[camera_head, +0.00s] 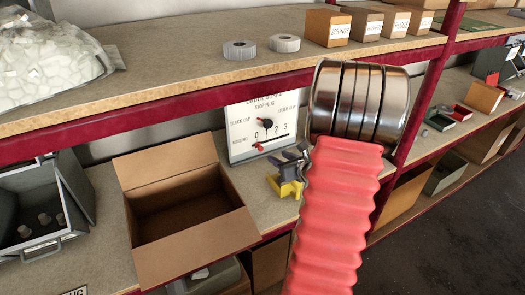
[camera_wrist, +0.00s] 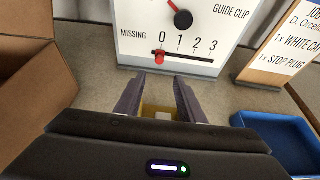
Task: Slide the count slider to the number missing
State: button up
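The white count board (camera_head: 240,125) stands upright at the back of the lower shelf, partly hidden by the upper shelf edge. In the wrist view the board (camera_wrist: 135,30) shows "MISSING" beside a scale from 0 to 3. The red slider knob (camera_wrist: 159,58) sits at the left end of its dark slot, under the 0. It also shows in the head view (camera_head: 259,147). A black dial with a red pointer (camera_wrist: 183,19) is above the scale. My gripper (camera_wrist: 158,84) is open and empty, pointing at the board, with the knob ahead of and apart from its fingers. It also shows in the head view (camera_head: 293,158).
An open cardboard box (camera_head: 215,232) stands left of my gripper and shows in the wrist view. A job card (camera_wrist: 287,45) and a blue bin (camera_wrist: 275,135) are at right in the wrist view. The upper shelf edge (camera_head: 150,112) runs above.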

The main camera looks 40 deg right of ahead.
aim_at(261, 149)
jog(key=shift+w, duration=0.1)
jog(key=x, duration=1.3)
jog(key=shift+w+f, duration=0.15)
jog(key=shift+w, duration=0.2)
jog(key=shift+c, duration=0.5)
grip_shut()
